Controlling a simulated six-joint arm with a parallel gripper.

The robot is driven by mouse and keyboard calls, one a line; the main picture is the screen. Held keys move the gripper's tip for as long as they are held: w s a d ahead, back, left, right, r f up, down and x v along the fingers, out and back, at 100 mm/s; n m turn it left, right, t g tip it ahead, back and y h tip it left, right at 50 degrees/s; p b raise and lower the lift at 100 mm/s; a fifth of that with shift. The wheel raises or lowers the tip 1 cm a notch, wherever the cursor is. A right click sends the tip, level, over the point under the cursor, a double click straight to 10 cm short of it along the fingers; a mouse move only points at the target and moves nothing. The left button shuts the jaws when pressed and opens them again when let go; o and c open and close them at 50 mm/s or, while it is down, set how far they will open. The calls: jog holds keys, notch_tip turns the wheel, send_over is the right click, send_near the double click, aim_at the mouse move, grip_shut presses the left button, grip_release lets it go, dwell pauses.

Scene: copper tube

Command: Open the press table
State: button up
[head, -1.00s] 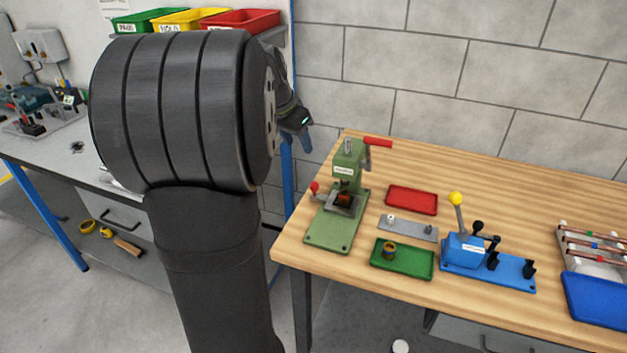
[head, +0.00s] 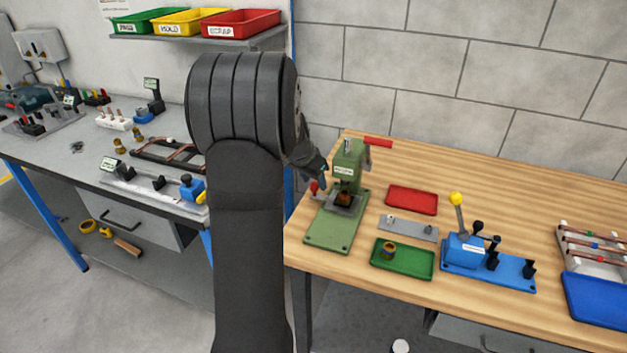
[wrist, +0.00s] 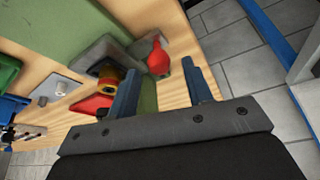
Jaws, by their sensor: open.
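The green press (head: 349,165) stands upright on its green base plate at the left end of the wooden table. It has a red lever handle (head: 378,142) at the top. Its grey press table (head: 343,203) carries a small orange-brown piece (head: 344,198). A red knob (head: 315,187) sits at the left of the press table; it also shows in the wrist view (wrist: 158,58). My gripper (head: 323,179) is beside the press, close to this knob. In the wrist view my gripper (wrist: 160,78) is open, with the knob around the gap between the fingertips; I cannot tell whether they touch.
A red tray (head: 412,201), a grey plate (head: 408,228) and a green tray (head: 389,267) lie right of the press. A blue lever fixture (head: 465,253) stands further right, with a tube rack (head: 595,245) beyond. A wall is behind.

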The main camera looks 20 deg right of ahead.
jog(key=shift+d+f, duration=0.1)
jog(key=shift+f, duration=0.15)
grip_shut()
jog(key=s+a, duration=0.7)
jog(key=shift+s+a, duration=0.2)
jog(key=shift+a, duration=0.1)
grip_release()
